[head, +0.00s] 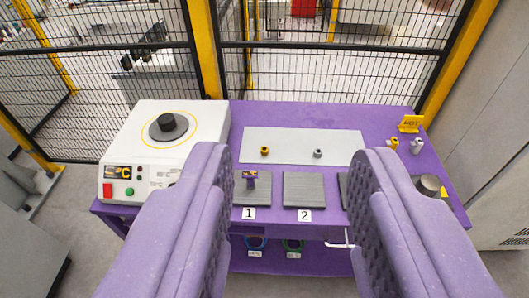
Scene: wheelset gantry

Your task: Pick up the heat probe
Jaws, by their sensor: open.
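My gripper (288,165) shows as two large purple padded fingers, wide apart and empty, above the front of a purple bench (290,118). I cannot tell for sure which thing is the heat probe. A small dark purple upright piece with a yellowish top (250,179) stands on the ribbed grey pad marked 1 (262,190), just right of the left finger. A yellow ring-like piece (265,151) and a grey one (317,153) sit on a pale grey plate (300,136) farther back. The right finger partly hides a third pad.
Pad 2 (304,188) is empty. At right are a yellow HOT sign (410,124), small yellow (394,143) and whitish (416,146) pieces, and a dark cylinder (429,184). Mesh fencing stands behind.

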